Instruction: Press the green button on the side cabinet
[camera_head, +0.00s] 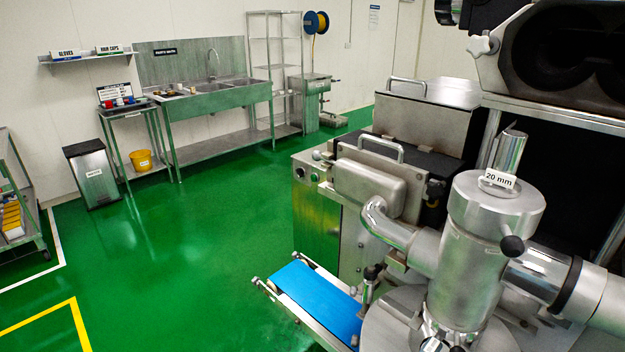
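The side cabinet (316,225) is a stainless steel box on the left side of the encrusting machine, near the middle of the view. Its front reflects the green floor. Small round controls sit along its top edge: a dark one (300,172) at the left and a paler one (315,177) beside it. They are too small to tell for sure which is the green button. Neither of my grippers is in view, and nothing is seen touching the cabinet.
A blue conveyor belt (318,298) juts out low in front of the cabinet. The machine's steel head (470,250) and pipes fill the right side. The green floor (190,270) left of the cabinet is open. A sink bench (215,105), bin (92,175) and rack (22,200) stand farther off.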

